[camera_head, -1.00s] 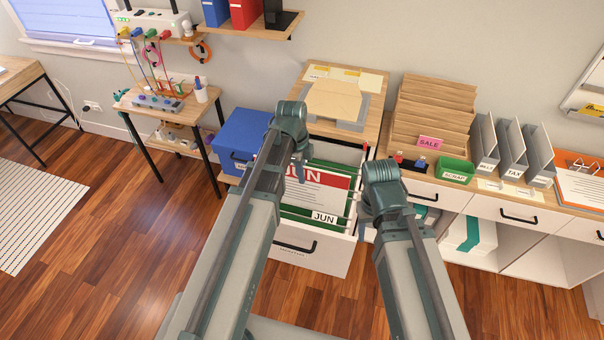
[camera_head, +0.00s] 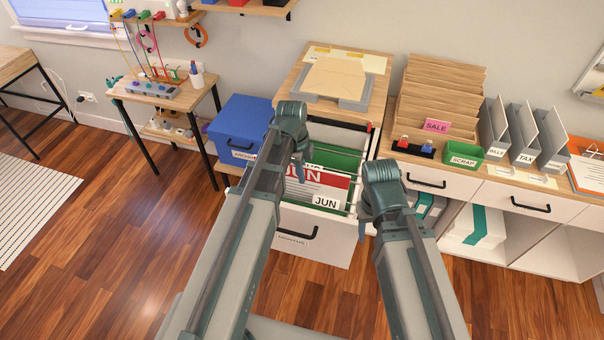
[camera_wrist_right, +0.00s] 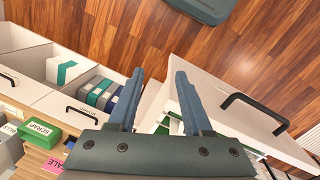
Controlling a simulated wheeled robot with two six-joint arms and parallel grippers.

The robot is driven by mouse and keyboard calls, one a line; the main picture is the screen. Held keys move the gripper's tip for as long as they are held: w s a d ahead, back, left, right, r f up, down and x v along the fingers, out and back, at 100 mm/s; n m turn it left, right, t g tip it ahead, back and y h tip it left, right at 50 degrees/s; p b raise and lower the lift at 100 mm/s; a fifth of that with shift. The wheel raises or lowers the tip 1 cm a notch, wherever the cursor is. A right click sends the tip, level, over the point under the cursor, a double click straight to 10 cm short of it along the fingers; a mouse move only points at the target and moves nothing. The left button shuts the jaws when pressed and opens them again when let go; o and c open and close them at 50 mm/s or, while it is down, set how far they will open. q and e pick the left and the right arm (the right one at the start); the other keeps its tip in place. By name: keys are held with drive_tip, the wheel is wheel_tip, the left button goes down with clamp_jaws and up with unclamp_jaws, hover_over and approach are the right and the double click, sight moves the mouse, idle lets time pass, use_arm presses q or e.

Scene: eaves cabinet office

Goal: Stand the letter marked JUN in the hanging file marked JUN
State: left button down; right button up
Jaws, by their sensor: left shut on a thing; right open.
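The JUN letter (camera_head: 322,190), white with a red header, stands in the open file drawer. My left gripper (camera_head: 299,172) is shut on its upper left part, and the arm hides its left side. The white JUN tab (camera_head: 326,202) of the JUN hanging file stands in front of the letter's lower part, near the drawer front. The letter's bottom edge is hidden, so I cannot tell how deep it is in the file. My right gripper (camera_head: 363,226) is open and empty beside the drawer's right side; its spread fingers also show in the right wrist view (camera_wrist_right: 157,85).
Green hanging files (camera_head: 335,158) fill the drawer behind the letter. A blue box (camera_head: 240,128) stands left of the drawer. A tray with an envelope (camera_head: 335,78) lies on the cabinet top. A wooden sorter (camera_head: 440,90) and green SCRAP bin (camera_head: 464,154) stand at right.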

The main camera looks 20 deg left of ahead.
sight(302, 190)
use_arm(q)
drive_tip(key=shift+f+b, duration=3.6)
drive_tip(key=shift+f, duration=0.35)
drive_tip(key=shift+s, duration=0.15)
drive_tip(key=shift+f, duration=0.1)
drive_tip(key=c, duration=1.1)
unclamp_jaws()
drive_tip(key=shift+c, duration=1.1)
drive_tip(key=shift+o, duration=1)
wheel_tip(302, 190, up, 6)
drive_tip(key=p, duration=0.6)
drive_tip(key=shift+a, duration=0.35)
drive_tip(key=shift+w, duration=0.2)
